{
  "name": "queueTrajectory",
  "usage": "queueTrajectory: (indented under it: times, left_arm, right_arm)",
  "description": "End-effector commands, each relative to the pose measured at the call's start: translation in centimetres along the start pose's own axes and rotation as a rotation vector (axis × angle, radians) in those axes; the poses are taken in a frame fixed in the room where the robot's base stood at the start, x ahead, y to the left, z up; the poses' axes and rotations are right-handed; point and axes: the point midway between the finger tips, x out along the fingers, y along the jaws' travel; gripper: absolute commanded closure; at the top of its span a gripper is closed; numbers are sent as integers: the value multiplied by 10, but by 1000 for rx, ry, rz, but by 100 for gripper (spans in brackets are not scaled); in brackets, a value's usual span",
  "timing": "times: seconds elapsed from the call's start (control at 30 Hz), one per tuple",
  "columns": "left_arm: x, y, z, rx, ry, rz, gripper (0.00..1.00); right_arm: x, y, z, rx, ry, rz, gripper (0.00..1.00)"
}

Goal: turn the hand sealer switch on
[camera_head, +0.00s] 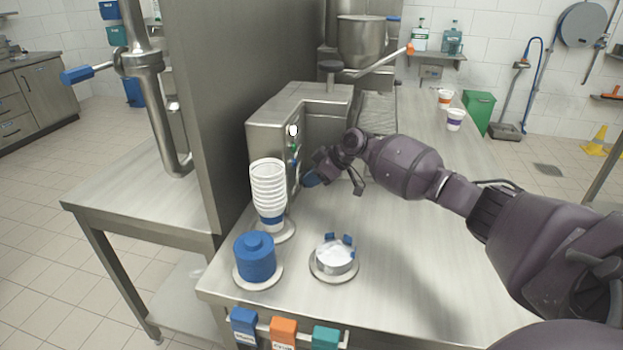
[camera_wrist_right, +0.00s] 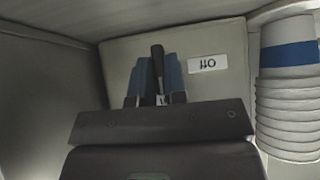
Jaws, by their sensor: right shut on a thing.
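The steel machine (camera_head: 275,138) stands on the steel table, with a white round dial and small green and blue parts on its front. My right gripper (camera_head: 311,179) reaches from the right to low in front of this machine. In the right wrist view, the blue fingertips (camera_wrist_right: 156,80) are shut on a black switch lever (camera_wrist_right: 157,62), one on each side of it. The lever stands in front of a grey panel (camera_wrist_right: 225,85). A white label (camera_wrist_right: 208,63) beside it appears upside down and seems to read OFF. In the head view my gripper hides the switch. My left gripper is not in view.
A stack of white cups (camera_head: 268,185) stands close left of my right gripper. A blue lidded container (camera_head: 255,259) and a round metal holder (camera_head: 334,258) stand nearer the front edge. The table right of the holder is clear beneath my arm.

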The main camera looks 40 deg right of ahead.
Motion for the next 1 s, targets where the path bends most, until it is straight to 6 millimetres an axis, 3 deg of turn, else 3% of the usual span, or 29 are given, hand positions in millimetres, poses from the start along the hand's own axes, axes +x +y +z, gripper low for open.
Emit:
queueTrajectory:
  times: [0.23,0.27,0.4,0.77,1.0]
  left_arm:
    - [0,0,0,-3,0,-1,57]
    - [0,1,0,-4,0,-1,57]
    - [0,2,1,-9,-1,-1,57]
    - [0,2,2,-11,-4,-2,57]
    - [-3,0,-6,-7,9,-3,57]
  right_arm:
    - [0,0,0,5,-1,-2,100]
    - [0,0,0,4,-1,-2,84]
    - [0,0,0,3,0,-1,63]
    - [-4,0,0,1,0,1,62]
    - [-40,0,-2,0,2,3,62]
